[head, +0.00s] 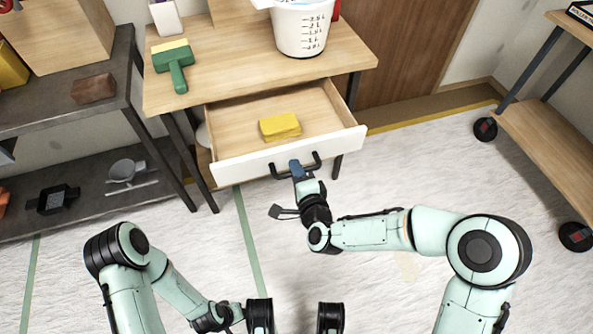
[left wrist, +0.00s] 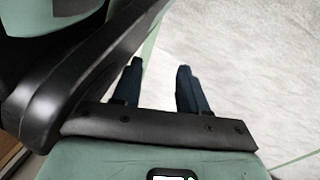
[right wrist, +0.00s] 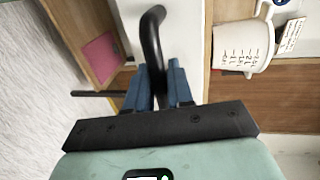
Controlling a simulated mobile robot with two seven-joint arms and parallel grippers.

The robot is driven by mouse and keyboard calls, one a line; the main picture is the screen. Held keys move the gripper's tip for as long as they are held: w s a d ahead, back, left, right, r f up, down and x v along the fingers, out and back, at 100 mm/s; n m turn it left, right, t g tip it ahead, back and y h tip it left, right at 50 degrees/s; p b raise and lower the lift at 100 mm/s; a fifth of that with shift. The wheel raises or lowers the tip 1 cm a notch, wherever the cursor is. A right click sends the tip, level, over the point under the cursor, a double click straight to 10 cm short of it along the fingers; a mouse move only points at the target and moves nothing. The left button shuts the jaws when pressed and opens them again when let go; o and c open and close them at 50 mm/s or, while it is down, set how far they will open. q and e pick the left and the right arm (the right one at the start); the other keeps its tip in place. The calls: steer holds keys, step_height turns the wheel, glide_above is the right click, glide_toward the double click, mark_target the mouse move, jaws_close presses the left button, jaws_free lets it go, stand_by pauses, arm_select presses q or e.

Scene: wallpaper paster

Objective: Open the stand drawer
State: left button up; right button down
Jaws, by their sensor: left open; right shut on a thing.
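The stand (head: 215,70) is a wooden table with dark legs. Its drawer (head: 235,160) is pulled out, with a white front and a bare wooden inside. A yellow sponge or cloth stack (head: 280,126) lies in the drawer. The dark bar handle (head: 316,160) is on the drawer front. My right gripper (head: 297,168) is shut on the handle; the right wrist view shows the blue fingers (right wrist: 160,85) closed around the black bar (right wrist: 152,35). My left gripper (left wrist: 158,85) is open and empty above the pale floor.
A dark shelf unit (head: 60,105) is at left and a wheeled wooden shelf (head: 545,140) at right. The floor in front is clear.

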steer(key=c, duration=1.2)
jaws_free()
steer(key=shift+o, duration=0.2)
arm_select(q)
steer(key=w+r+t+p, duration=0.1)
steer(key=w+r+p, duration=0.1)
steer(key=w+r, duration=0.2)
steer(key=s+d+r+g+h+p, duration=0.1)
steer(key=s+d+r+p, duration=0.4)
steer(key=s+r+p, duration=0.1)
steer(key=shift+s+r+m+g+h, duration=0.3)
steer(key=shift+s+r+m, duration=0.1)
steer(key=shift+s+r, duration=0.15)
arm_select(e)
steer(key=v, duration=1.3)
steer(key=shift+s, duration=0.15)
steer(key=shift+d, duration=0.1)
